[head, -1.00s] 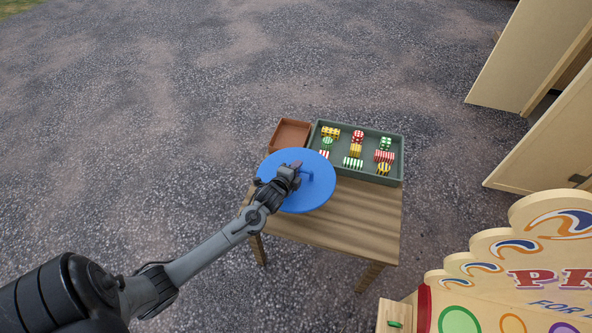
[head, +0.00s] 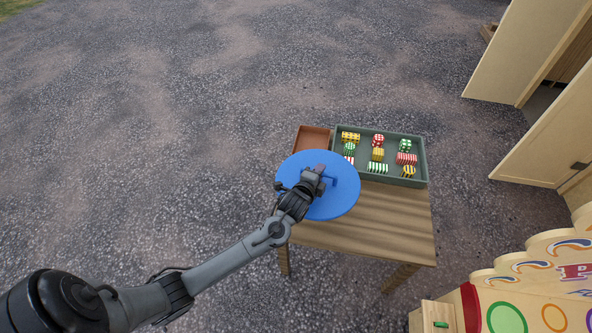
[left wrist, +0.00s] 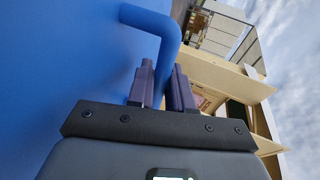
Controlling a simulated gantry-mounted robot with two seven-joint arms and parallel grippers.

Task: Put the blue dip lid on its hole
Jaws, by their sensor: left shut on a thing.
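The blue dip lid (head: 335,205) is a large round disc with a bar handle on its face. In the head view it is held over the left part of the wooden table. My left gripper (head: 318,176) is shut on the lid's handle. The left wrist view shows the lid's blue face (left wrist: 60,60) filling the left side and the bent blue handle (left wrist: 160,30) at the gripper fingers (left wrist: 163,85). No dip hole for the lid can be made out. My right gripper is not in view.
The wooden table (head: 395,225) carries a green tray (head: 422,165) of several striped and dotted sweets and a brown tray (head: 312,138). A painted sign panel (head: 540,290) stands at the lower right. Pale wooden panels (head: 510,60) stand at the upper right. Gravel lies open on the left.

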